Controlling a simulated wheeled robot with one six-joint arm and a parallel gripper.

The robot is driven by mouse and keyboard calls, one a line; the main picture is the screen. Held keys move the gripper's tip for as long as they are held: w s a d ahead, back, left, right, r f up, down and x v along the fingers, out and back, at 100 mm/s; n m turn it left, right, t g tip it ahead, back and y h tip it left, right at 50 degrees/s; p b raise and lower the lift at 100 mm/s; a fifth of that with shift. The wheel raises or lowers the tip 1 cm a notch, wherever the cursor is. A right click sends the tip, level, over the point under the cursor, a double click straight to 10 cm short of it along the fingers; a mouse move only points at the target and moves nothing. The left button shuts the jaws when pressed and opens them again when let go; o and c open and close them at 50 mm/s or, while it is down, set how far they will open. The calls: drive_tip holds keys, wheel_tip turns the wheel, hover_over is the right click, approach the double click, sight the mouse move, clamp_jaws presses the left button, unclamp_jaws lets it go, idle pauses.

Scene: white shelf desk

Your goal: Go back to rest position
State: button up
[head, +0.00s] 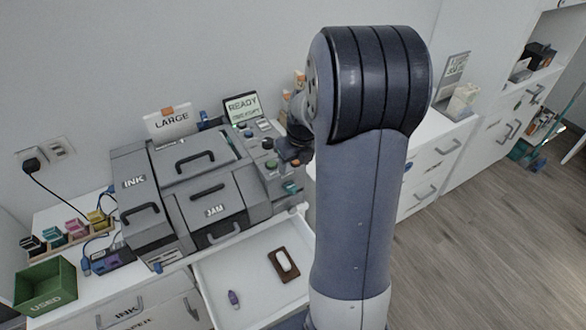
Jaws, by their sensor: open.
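My arm stands upright in the middle of the head view and covers much of the scene behind it. My gripper (292,153) shows only as a small dark shape left of the arm, in front of the right side of the grey printer (200,180). It is partly hidden by my arm and its fingers are hard to make out. I see nothing held in it. The printer has panels marked INK and JAM, and a small screen (241,107) reading READY stands behind it.
A pulled-out white drawer (215,278) holds a brown tray (284,265) with a white piece and a small purple item (233,298). A green USED bin (46,287) and several coloured cartridges (77,229) stand at left. Wooden floor (480,240) is clear at right.

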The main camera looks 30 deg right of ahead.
sight(290, 185)
idle(0.4)
drive_tip(key=x, duration=1)
drive_tip(key=shift+w+a+f+p, duration=0.1)
drive_tip(key=shift+f+p, duration=0.2)
drive_tip(key=shift+f, duration=0.05)
drive_tip(key=shift+r, duration=0.1)
